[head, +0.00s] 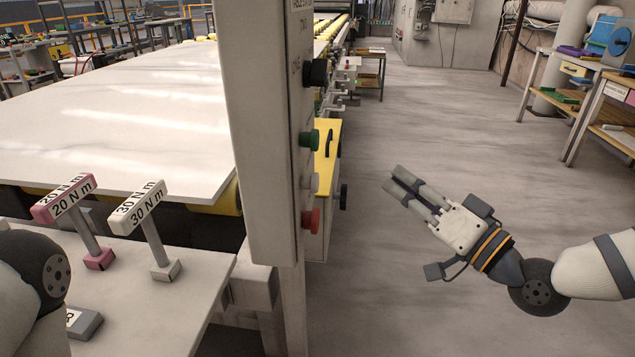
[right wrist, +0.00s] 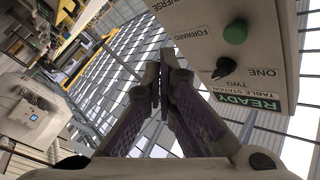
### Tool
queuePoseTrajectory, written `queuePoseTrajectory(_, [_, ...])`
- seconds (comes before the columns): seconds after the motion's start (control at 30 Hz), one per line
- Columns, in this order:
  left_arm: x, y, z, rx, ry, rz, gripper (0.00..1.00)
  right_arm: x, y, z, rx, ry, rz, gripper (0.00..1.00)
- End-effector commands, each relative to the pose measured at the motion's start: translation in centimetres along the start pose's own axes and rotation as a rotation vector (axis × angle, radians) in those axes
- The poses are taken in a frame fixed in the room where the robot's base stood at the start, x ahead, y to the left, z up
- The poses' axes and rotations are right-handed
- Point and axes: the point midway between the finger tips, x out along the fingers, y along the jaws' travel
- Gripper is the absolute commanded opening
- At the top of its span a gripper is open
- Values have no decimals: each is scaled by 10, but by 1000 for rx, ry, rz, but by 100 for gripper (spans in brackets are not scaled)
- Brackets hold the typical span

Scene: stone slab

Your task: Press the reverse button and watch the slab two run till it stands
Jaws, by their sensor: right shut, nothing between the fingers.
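The control box (head: 262,130) stands edge-on in the middle of the head view. From top to bottom its face bears a black selector knob (head: 315,73), a green button (head: 309,138), a white button (head: 310,181) and a red button (head: 311,220). In the right wrist view the green button (right wrist: 235,33) is by FORWARD, and REVERSE is printed farther up; its button is out of that view. My right gripper (head: 396,180) is shut and empty, right of the box and apart from it. A pale slab (head: 130,110) lies on yellow rollers at left.
A white ledge (head: 150,290) at front left carries 20 N m (head: 75,215) and 30 N m (head: 145,225) blocks on stems. A yellow cabinet (head: 328,160) stands behind the box. Workbenches (head: 590,90) stand at right. The floor between is clear.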

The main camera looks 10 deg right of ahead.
Motion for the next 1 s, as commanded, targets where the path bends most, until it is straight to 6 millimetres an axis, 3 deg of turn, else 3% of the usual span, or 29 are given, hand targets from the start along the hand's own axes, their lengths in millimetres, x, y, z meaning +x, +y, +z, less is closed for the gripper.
queuePoseTrajectory(0.17, [5, 0, 3, 0, -15, -1, 62, 6, -3, 7, 2, -6, 0, 0])
queuePoseTrajectory(0.5, [26, -1, 16, 1, -73, -4, 62, 40, -27, 35, 3, -9, 1, 0])
queuePoseTrajectory(0.7, [28, -1, 17, 1, -80, -4, 62, 56, -40, 43, 1, -5, 0, 0])
queuePoseTrajectory(1.0, [29, -1, 17, 1, -81, -4, 62, 62, -45, 46, 0, -2, 1, 0])
